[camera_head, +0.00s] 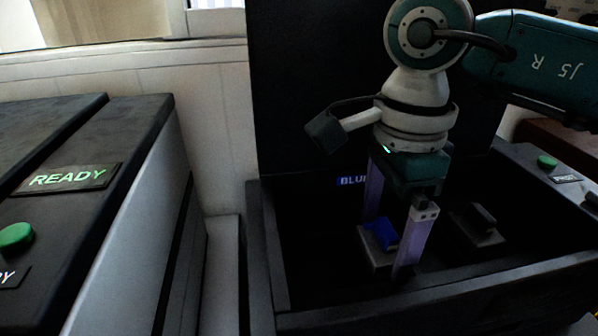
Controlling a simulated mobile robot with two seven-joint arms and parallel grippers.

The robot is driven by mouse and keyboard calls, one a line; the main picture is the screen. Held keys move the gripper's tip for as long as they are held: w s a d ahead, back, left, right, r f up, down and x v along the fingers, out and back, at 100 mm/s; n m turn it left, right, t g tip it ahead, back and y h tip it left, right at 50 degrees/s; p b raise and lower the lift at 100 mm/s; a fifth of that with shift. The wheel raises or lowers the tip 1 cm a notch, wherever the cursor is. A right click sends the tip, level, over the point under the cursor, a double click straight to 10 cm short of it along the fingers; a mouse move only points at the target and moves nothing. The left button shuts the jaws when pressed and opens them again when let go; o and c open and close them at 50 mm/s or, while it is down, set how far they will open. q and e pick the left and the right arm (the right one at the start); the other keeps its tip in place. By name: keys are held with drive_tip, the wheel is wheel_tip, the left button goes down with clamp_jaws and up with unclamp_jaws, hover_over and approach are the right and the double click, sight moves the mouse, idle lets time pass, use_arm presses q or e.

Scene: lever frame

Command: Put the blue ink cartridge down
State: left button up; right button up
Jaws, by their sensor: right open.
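The blue ink cartridge (381,235) sits on a small grey block (374,258) inside a dark open-topped bin (272,250). My right gripper (388,246) points down into the bin with its two pale purple fingers apart. One finger stands behind the cartridge and the other in front of it to the right, hiding part of it. The gripper is open; whether a finger touches the cartridge cannot be told. A label that begins "BLU" (350,181) is on the bin's back wall, partly hidden by a finger. My left gripper is not in view.
A second grey block (477,228) with a dark piece on top stands to the right in the bin. A cabinet with a READY sign (66,179) and a green button (15,236) is at left. Another green button (546,161) is at right. The bin's walls surround the gripper.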

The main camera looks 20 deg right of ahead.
sight(386, 228)
wheel_tip(386, 228, up, 12)
drive_tip(key=shift+r, duration=0.15)
drive_tip(key=shift+a, duration=0.1)
idle(0.3)
